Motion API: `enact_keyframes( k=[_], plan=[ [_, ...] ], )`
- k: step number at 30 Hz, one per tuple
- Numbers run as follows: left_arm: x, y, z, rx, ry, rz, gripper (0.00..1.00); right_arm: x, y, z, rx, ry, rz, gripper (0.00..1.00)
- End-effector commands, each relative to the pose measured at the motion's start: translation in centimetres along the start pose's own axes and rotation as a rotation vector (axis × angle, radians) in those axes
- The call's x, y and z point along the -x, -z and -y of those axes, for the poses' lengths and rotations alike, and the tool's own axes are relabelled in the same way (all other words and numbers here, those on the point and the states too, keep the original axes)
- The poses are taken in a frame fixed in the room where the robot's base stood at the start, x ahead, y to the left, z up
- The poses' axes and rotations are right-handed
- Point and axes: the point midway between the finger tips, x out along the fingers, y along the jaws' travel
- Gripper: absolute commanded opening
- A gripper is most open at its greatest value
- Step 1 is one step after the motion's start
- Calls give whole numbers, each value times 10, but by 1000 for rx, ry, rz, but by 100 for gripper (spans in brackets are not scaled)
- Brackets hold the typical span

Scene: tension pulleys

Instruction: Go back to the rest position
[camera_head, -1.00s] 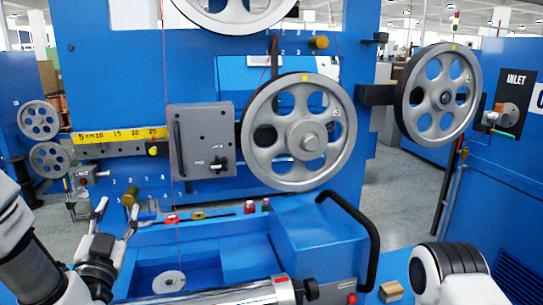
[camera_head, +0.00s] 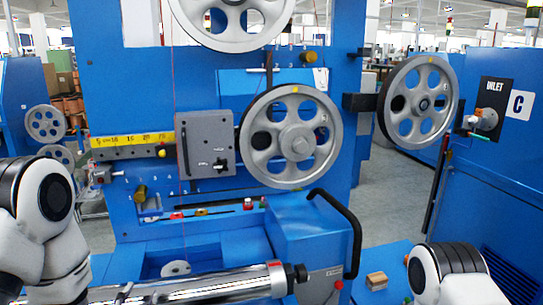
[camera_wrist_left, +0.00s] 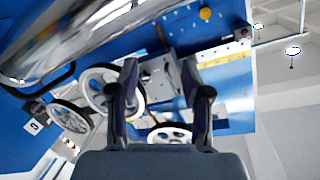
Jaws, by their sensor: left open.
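My left gripper (camera_wrist_left: 160,78) shows in the left wrist view with its two dark fingers apart and nothing between them. The fingers point toward the blue machine with its grey spoked pulleys. In the head view my left arm's white and black links fill the lower left. The gripper there is mostly hidden behind the shiny metal cylinder, with only small bits showing near its left part. My right arm shows only as a white and black link at the lower right; its gripper is out of the frames.
The blue machine carries a large middle pulley (camera_head: 290,137), a right pulley (camera_head: 418,101) and a grey box (camera_head: 205,145). A black curved handle (camera_head: 345,225) and the metal cylinder (camera_head: 205,285) are close in front. A small wooden block (camera_head: 377,281) lies on a blue surface.

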Motion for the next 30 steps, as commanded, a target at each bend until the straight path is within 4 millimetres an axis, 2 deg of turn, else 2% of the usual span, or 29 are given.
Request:
enact_keyframes(
  k=[1, 5, 8, 9, 12, 13, 15, 19, 30],
  plan=[
    [6, -18, -11, -1, -38, 64, 48, 9, 0, 0, 0, 0, 0, 39],
    [37, -85, -49, 20, -165, 290, 48, 24, 0, 0, 0, 0, 0, 39],
    [85, -148, -82, 65, -283, 543, 48, 37, 0, 0, 0, 0, 0, 39],
    [110, -172, -95, 90, -327, 657, 48, 41, 0, 0, 0, 0, 0, 39],
    [177, -219, -118, 163, -407, 945, 48, 48, 0, 0, 0, 0, 0, 39],
    [195, -228, -122, 188, -420, 1029, 48, 48, 0, 0, 0, 0, 0, 39],
    [228, -242, -128, 255, -423, 1205, 48, 45, 0, 0, 0, 0, 0, 39],
    [258, -249, -130, 330, -393, 1379, 48, 44, 0, 0, 0, 0, 0, 39],
    [259, -248, -130, 346, -380, 1388, 48, 44, 0, 0, 0, 0, 0, 39]
  ],
)
